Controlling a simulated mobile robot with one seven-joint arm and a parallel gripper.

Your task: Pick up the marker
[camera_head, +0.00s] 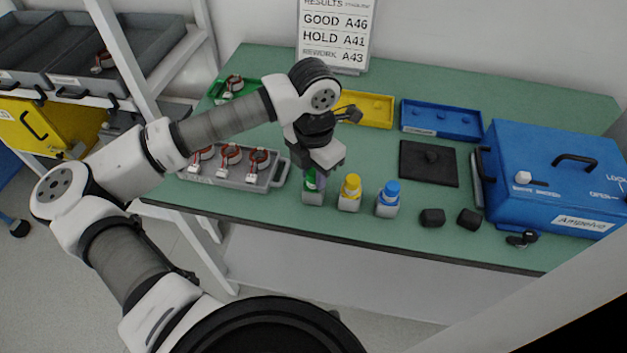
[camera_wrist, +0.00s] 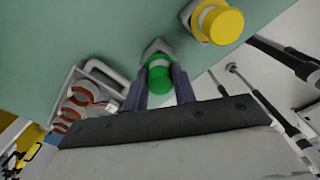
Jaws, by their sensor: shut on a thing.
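A green-capped marker (camera_head: 309,180) stands at the left of a row of three near the front edge of the green table. It also shows in the wrist view (camera_wrist: 159,80), between the two dark fingers. My gripper (camera_head: 314,174) points down over it and is shut on it. The marker's lower end is at its grey holder (camera_head: 312,198); I cannot tell whether it is lifted. A yellow-capped marker (camera_head: 351,186) and a blue-capped marker (camera_head: 389,192) stand upright in grey holders to the right. The yellow one also shows in the wrist view (camera_wrist: 220,25).
A grey tray with several copper-wound stators (camera_head: 240,184) lies left of my gripper. Behind are a yellow tray (camera_head: 368,120) and a blue tray (camera_head: 440,131). A black pad (camera_head: 428,178), two dark blocks (camera_head: 432,217) and a large blue tester box (camera_head: 540,165) stand right.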

